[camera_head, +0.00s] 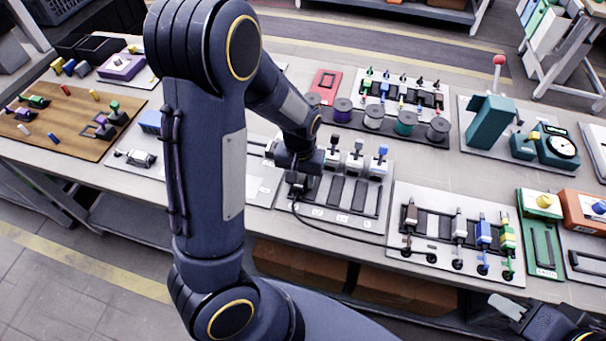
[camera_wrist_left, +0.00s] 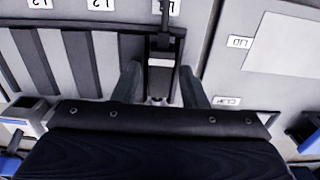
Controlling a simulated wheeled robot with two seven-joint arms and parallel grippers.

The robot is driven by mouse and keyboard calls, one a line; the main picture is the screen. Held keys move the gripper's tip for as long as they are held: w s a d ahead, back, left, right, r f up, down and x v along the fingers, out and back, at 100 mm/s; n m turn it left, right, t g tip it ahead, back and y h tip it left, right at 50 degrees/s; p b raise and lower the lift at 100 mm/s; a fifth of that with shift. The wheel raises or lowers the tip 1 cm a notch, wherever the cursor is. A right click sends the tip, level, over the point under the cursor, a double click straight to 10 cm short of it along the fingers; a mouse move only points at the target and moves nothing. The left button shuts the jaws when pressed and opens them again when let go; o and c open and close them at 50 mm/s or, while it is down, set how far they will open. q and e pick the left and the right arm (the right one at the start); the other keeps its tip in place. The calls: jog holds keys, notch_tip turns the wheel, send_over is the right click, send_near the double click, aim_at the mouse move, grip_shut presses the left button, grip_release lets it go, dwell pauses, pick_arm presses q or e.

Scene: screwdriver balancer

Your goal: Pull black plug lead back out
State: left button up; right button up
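The black plug (camera_wrist_left: 163,75) sits in the leftmost slot of the grey socket panel (camera_head: 336,212), with a white band across it. Its black lead (camera_head: 340,233) runs from the panel's front left in a curve to the plug rack (camera_head: 433,224) at the right. My left gripper (camera_head: 299,170) is right above the plug. In the left wrist view its fingers (camera_wrist_left: 159,84) stand on either side of the plug, apart, with narrow gaps; the far end of the plug is hidden by the gripper body.
White, grey and blue plugs (camera_head: 378,160) stand in a row at the back of the socket panel. Spools (camera_head: 373,118) stand behind it. The rack at the right holds brown, white, blue and green-yellow plugs. A teal press (camera_head: 488,122) stands at the back right.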

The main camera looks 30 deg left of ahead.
pick_arm(q)
jog(key=shift+o, duration=0.2)
jog(key=shift+r, duration=0.1)
notch_tip(320, 180, up, 7)
jog(key=p, duration=0.6)
